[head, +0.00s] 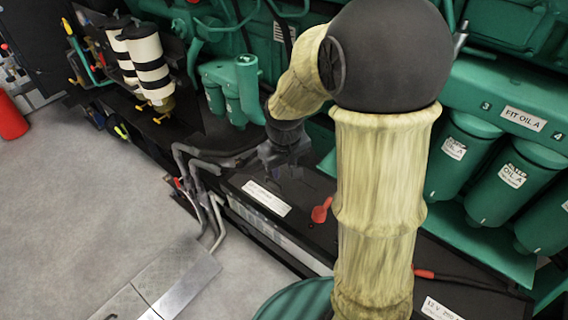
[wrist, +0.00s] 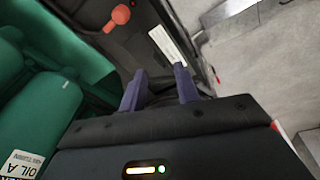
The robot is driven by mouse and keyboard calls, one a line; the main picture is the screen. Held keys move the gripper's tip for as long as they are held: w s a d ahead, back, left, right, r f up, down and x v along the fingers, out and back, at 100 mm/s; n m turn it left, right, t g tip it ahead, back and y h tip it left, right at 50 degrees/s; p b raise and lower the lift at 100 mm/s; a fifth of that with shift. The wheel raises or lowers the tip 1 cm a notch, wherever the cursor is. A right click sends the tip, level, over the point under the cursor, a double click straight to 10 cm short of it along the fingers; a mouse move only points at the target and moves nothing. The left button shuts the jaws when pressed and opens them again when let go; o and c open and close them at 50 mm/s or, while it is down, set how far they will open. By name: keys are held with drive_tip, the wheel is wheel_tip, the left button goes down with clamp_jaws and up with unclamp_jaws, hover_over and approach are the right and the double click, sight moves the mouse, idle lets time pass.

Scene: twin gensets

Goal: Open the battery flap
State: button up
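The battery flap looks to be the black top panel (head: 290,215) of a long low box beside the engine; I cannot tell its exact edges. It bears a white label (head: 266,197) and a red handle (head: 321,210). In the wrist view the red handle (wrist: 117,17) and the white label (wrist: 167,45) lie beyond the fingers. The panel looks shut. My gripper (head: 277,158) is above the far end of the panel, behind the label in the head view. In the wrist view its two purple fingers (wrist: 160,88) are apart with nothing seen between them. Contact with the panel cannot be told.
Grey pipes (head: 205,185) stand at the box's left end. Green oil filters (head: 465,150) and the green engine (head: 240,45) line the far side. A second red handle (head: 424,273) is farther right. The grey floor (head: 90,210) at left is clear.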

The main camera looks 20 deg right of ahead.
idle(0.5)
drive_tip(key=s+d+m, duration=0.1)
drive_tip(key=s+m, duration=0.1)
drive_tip(key=s, duration=0.9)
drive_tip(key=shift+r+m+t+p, duration=0.3)
drive_tip(key=shift+m+p, duration=0.1)
drive_tip(key=shift+p, duration=0.05)
drive_tip(key=shift+w+d, duration=0.1)
clamp_jaws()
drive_tip(key=w+a+f+n+t+h+b, duration=0.1)
drive_tip(key=w+a+f+n, duration=0.3)
drive_tip(key=w+f+n, duration=0.7)
drive_tip(key=w+a+f+n+h+b, duration=0.2)
drive_tip(key=w+a+f+n+h, duration=0.1)
drive_tip(key=w+f+n, duration=0.8)
drive_tip(key=w+n+h, duration=0.1)
drive_tip(key=w+n, duration=0.2)
drive_tip(key=w, duration=0.1)
drive_tip(key=shift+a+t+h+b, duration=0.3)
drive_tip(key=shift+a+t+b, duration=0.05)
drive_tip(key=shift+a+t, duration=0.05)
